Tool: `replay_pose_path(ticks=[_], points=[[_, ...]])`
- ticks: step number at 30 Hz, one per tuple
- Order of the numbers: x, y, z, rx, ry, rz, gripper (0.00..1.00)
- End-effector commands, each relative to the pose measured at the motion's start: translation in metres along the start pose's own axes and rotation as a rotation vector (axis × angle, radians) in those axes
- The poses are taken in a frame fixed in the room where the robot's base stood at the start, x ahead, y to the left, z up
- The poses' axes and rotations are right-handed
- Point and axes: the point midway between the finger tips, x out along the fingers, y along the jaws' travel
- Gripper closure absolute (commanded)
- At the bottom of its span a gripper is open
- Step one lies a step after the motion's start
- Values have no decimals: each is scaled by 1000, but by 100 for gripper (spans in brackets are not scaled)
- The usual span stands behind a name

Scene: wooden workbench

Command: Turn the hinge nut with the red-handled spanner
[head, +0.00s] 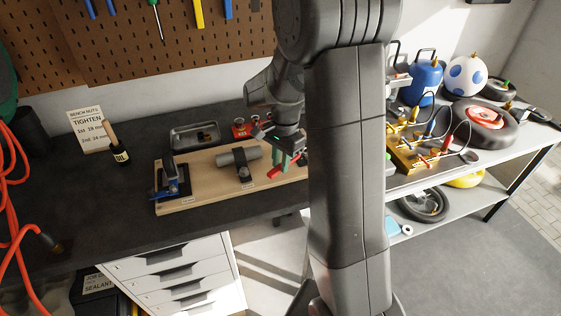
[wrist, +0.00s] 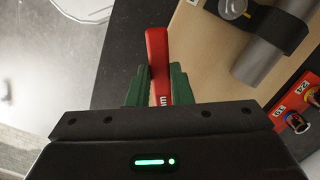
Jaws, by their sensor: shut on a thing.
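My gripper (wrist: 158,88) has its green fingers shut on the red handle of the spanner (wrist: 156,50), seen in the wrist view. In the head view my gripper (head: 284,158) is over the right part of a wooden board (head: 210,198), with a bit of red spanner handle (head: 274,172) showing below it. The spanner's jaw end is not visible. A black-and-blue fixture (head: 172,182) stands at the board's left. I cannot tell which fixture bears the hinge nut; my arm hides the board's right end.
A grey pipe in a black strap (head: 241,164) is mid-board; its silver bolt (wrist: 232,8) shows in the wrist view. A red socket holder (wrist: 298,104) and a metal tray (head: 194,136) lie behind the board.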

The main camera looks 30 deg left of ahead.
Motion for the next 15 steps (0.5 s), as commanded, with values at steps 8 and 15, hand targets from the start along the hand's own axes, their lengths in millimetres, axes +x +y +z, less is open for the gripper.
replay_pose_path(ticks=[8, 15], points=[[-18, -1, 2, -1, 1, -3, 100], [-32, 0, 4, -1, 0, -1, 100]])
